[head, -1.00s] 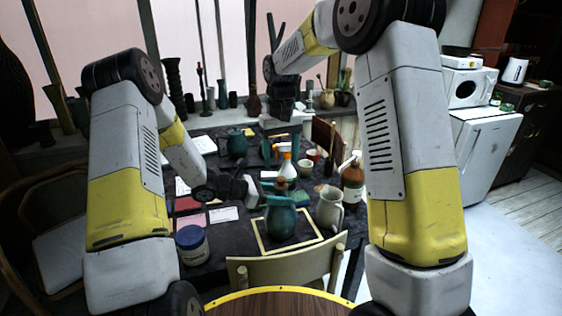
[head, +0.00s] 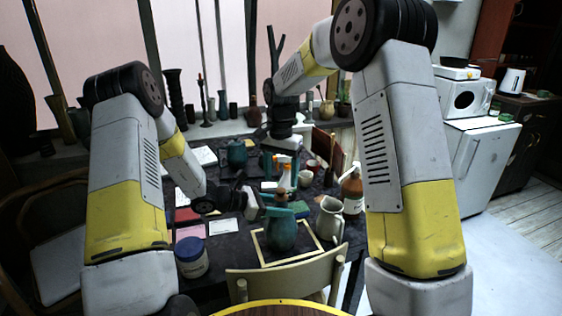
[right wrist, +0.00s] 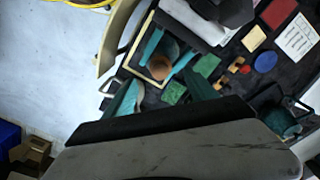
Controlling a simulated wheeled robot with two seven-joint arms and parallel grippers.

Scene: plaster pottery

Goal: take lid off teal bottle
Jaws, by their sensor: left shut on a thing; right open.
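The teal bottle (head: 281,235) stands upright on the dark table, by the yellow frame. Its round brown lid (head: 281,197) is on top; it also shows from above in the right wrist view (right wrist: 159,67). My left gripper (head: 277,212) reaches in from the left and is shut on the bottle around its neck, just under the lid. Its teal fingers flank the lid in the right wrist view. My right gripper (head: 282,166) is open and empty, fingers pointing down, above and apart from the lid. Its fingers also show in the right wrist view (right wrist: 162,92).
A cream jug (head: 329,218) and a brown bottle (head: 352,192) stand to the right. A blue-lidded jar (head: 191,257) is at the front left. A teal pot (head: 236,152) is farther back. A chair (head: 285,275) stands at the front edge.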

